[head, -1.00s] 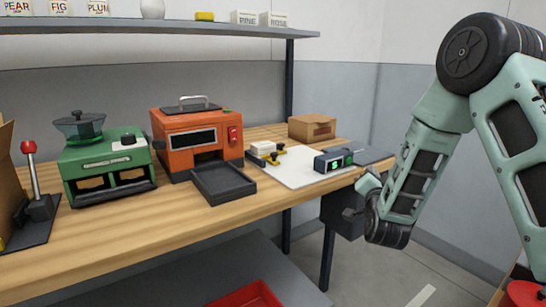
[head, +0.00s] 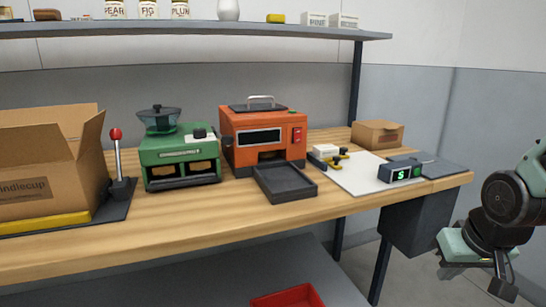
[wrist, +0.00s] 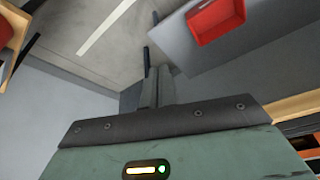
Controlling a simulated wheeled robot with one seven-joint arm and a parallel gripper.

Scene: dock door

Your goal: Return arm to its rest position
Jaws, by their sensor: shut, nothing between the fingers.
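My gripper (head: 503,287) hangs at the lower right of the head view, to the right of the workbench (head: 255,212) and lower than its top. Its fingers are shut and hold nothing. Part of my arm is cut off by the right edge. In the wrist view my gripper (wrist: 157,80) shows as grey fingers together beyond the dark band of the hand, with floor and wall behind them.
On the bench stand a carton (head: 50,172), a lever (head: 118,160), a green machine (head: 180,160), an orange oven (head: 262,135), a small display device (head: 400,173) and a small box (head: 377,134). A red bin (head: 288,297) sits on the lower shelf. Floor is visible right of the bench.

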